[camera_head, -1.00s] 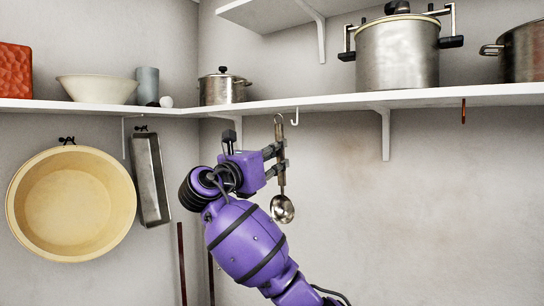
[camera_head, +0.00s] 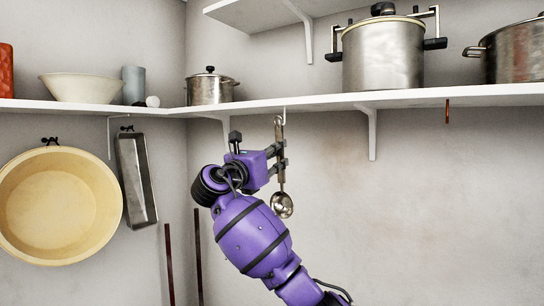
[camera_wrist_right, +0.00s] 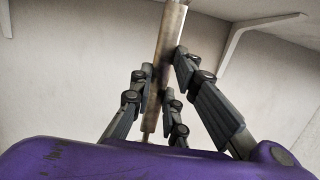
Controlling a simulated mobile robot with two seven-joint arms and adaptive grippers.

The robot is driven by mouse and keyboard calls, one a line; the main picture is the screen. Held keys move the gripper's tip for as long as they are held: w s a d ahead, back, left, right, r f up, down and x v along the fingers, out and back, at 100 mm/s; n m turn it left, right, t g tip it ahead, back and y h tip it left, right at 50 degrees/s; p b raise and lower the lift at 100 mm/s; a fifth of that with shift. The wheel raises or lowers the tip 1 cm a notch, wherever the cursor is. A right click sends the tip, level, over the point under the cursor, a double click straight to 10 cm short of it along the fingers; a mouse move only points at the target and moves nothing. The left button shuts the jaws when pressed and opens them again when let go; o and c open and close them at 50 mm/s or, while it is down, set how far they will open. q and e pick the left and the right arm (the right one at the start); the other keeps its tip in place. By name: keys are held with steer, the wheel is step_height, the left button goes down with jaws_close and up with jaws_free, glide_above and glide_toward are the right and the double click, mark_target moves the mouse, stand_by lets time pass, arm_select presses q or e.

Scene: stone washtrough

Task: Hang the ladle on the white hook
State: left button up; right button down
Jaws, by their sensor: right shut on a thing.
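A steel ladle (camera_head: 282,204) with a brownish handle hangs upright, bowl down, below the front edge of the long shelf. My right gripper (camera_head: 280,158) is shut on its handle, with the fingers coming from the left. In the right wrist view, the gripper's fingers (camera_wrist_right: 160,98) close around the handle (camera_wrist_right: 170,35). The white hook (camera_head: 285,113) hangs under the shelf edge. The ladle's top end is right at the hook and overlaps it in the head view. I cannot tell whether they touch or the loop is on the hook. My left gripper is not in view.
The white shelf (camera_head: 300,103) carries a small pot (camera_head: 210,91), a large pot (camera_head: 383,56) and a bowl (camera_head: 85,88). A bracket (camera_head: 372,133) stands right of the hook. A yellow basin (camera_head: 60,205) and a metal pan (camera_head: 137,180) hang at the left.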

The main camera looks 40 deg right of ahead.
steer(key=shift+w+d, duration=0.15)
steer(key=shift+d, duration=0.35)
steer(key=shift+w+d+f, duration=0.15)
steer(key=shift+d+f, duration=0.35)
steer(key=shift+f, duration=0.1)
steer(key=c, duration=1)
jaws_free()
steer(key=shift+f, duration=0.1)
steer(key=shift+a, duration=0.1)
steer(key=v, duration=0.7)
stand_by(0.7)
